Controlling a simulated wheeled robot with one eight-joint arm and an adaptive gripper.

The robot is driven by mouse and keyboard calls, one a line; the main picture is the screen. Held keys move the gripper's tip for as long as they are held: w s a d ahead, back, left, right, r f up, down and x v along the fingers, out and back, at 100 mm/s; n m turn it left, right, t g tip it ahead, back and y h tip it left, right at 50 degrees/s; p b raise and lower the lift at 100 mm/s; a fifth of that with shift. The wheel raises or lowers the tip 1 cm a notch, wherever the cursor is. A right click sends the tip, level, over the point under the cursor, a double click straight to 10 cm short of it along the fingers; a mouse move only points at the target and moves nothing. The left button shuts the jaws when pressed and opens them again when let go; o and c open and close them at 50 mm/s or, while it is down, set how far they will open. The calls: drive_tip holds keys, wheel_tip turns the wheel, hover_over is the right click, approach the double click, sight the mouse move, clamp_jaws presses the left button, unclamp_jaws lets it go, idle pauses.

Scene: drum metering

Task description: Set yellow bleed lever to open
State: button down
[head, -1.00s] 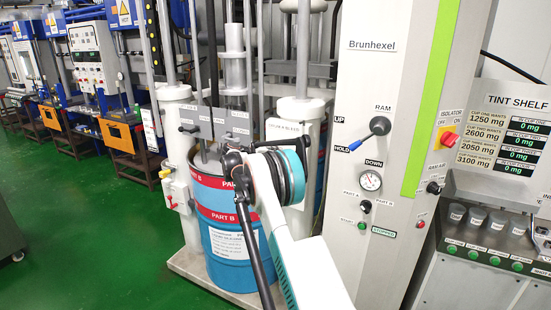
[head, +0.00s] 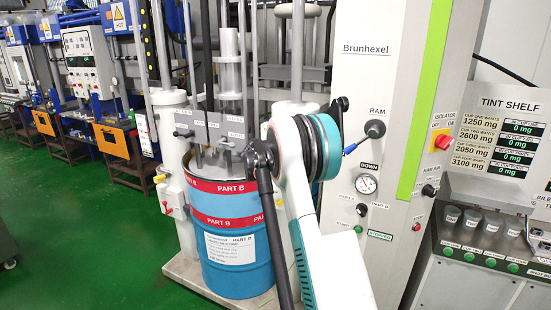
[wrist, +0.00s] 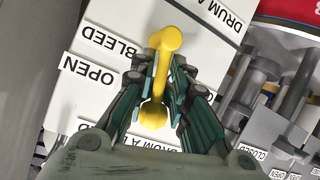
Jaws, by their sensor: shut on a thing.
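The yellow bleed lever (wrist: 166,40) shows in the wrist view, with a rounded knob at the top and a round yellow end lower down. It runs between the two dark green fingers of my gripper (wrist: 160,80), which is shut on it. Behind it is a white plate (wrist: 100,100) whose labels appear upside down: BLEED, OPEN to the left of the lever, and DRUM A. In the head view my arm hides the gripper and the lever.
A blue drum (head: 236,272) marked PART B stands left of my arm. The Brunhexel panel (head: 385,80) with its RAM lever (head: 374,130) is on the right. The tint shelf (head: 508,105) is farther right. Green floor (head: 90,240) is clear at left.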

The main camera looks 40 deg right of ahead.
drive_tip(key=shift+s+d+r+m+t+b, duration=0.15)
drive_tip(key=shift+s+m+t, duration=0.1)
drive_tip(key=shift+m+t, duration=0.15)
drive_tip(key=shift+s+d+m+t+b, duration=0.1)
drive_tip(key=shift+s+m+t+b, duration=0.15)
drive_tip(key=shift+m, duration=0.25)
drive_tip(key=c, duration=1.7)
unclamp_jaws()
drive_tip(key=v, duration=1.2)
